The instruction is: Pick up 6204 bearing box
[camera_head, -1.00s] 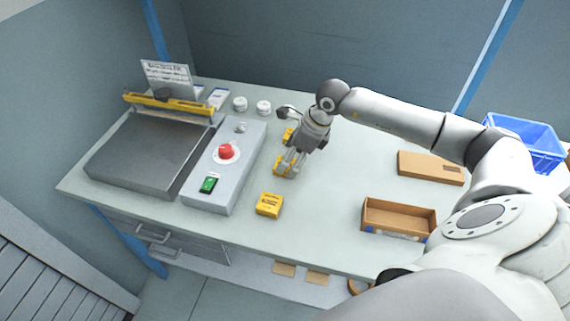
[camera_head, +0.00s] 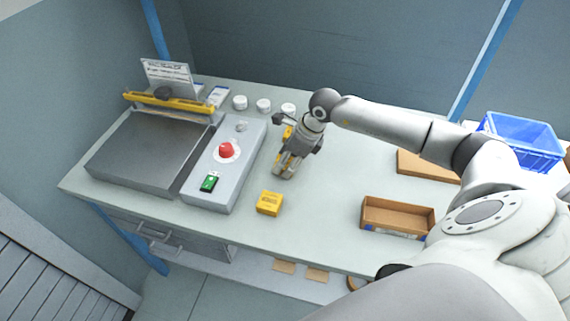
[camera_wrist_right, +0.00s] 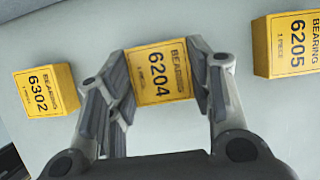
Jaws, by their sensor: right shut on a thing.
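The yellow 6204 bearing box (camera_wrist_right: 160,73) is between the fingers of my right gripper (camera_wrist_right: 158,85) in the right wrist view, its label readable. The right gripper is shut on it, one finger against each side. In the head view my right gripper (camera_head: 287,172) is low over the bench and mostly hides this box. Whether the box touches the bench cannot be told. My left gripper is not in view.
A 6302 box (camera_wrist_right: 46,90) and a 6205 box (camera_wrist_right: 287,44) flank the held box. One yellow box (camera_head: 269,203) stands nearer the bench's front. A control box with a red button (camera_head: 226,151) is left. An open cardboard tray (camera_head: 398,217) is right.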

